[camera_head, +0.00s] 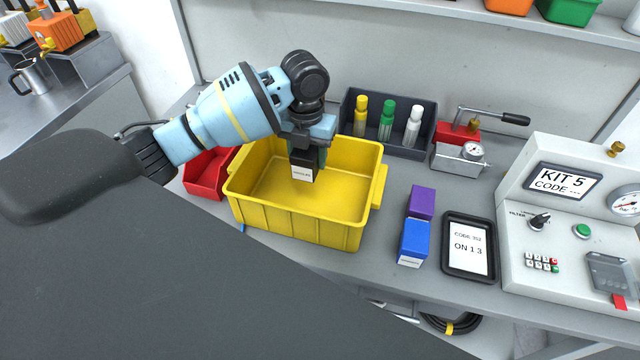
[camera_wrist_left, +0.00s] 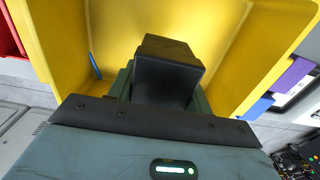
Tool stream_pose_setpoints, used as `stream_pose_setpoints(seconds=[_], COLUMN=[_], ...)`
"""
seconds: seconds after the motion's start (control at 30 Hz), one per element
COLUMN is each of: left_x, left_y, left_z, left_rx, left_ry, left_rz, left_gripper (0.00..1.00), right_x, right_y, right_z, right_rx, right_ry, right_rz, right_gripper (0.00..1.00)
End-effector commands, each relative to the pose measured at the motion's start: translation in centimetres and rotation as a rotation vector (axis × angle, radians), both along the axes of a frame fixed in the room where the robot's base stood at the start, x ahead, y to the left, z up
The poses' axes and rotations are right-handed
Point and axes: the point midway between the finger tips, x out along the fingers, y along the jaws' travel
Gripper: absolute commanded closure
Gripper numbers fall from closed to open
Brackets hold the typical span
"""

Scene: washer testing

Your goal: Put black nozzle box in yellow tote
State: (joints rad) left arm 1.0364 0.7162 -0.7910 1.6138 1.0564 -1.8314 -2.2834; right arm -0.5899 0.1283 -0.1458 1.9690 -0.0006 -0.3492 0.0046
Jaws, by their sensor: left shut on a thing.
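The black nozzle box (camera_head: 303,170), with a white label on its side, is held in my left gripper (camera_head: 310,150). In the left wrist view the black box (camera_wrist_left: 168,68) sits between the two fingers of the gripper (camera_wrist_left: 165,95). The yellow tote (camera_head: 300,232) stands on the grey bench. The box hangs upright over the tote's open inside, towards its back half. I cannot tell exactly how far the box is above the tote floor. The tote's inside otherwise looks empty. My right gripper is in neither view.
A red bin (camera_head: 205,178) stands left of the tote. Behind is a dark tray (camera_head: 398,142) with several capped bottles. To the right are a purple box (camera_head: 421,202), a blue box (camera_head: 414,240), a tablet (camera_head: 469,247) and a test panel (camera_head: 570,215).

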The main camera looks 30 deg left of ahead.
Motion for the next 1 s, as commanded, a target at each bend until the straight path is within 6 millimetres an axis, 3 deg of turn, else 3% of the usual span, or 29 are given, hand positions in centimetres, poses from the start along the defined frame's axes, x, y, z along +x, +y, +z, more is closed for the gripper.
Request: stream_pose_setpoints(seconds=[0.23,0.53,0.77,1.0], left_x=[0.0,0.0,0.0,0.0], left_y=[0.0,0.0,0.0,-0.1], left_z=[-0.4,-4.5,-5.3,-8.8], left_rx=[0.000,0.000,0.001,0.000], left_ry=[-0.002,-0.002,-0.003,-0.001], left_rz=[0.000,0.001,0.001,0.001], left_gripper=[0.77,0.77,0.77,0.77], right_x=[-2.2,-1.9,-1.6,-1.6], right_y=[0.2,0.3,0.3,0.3], right_z=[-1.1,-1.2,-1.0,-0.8], right_rx=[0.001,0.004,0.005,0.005], right_ry=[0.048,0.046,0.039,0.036], right_rz=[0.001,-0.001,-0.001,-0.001], right_gripper=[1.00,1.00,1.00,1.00])
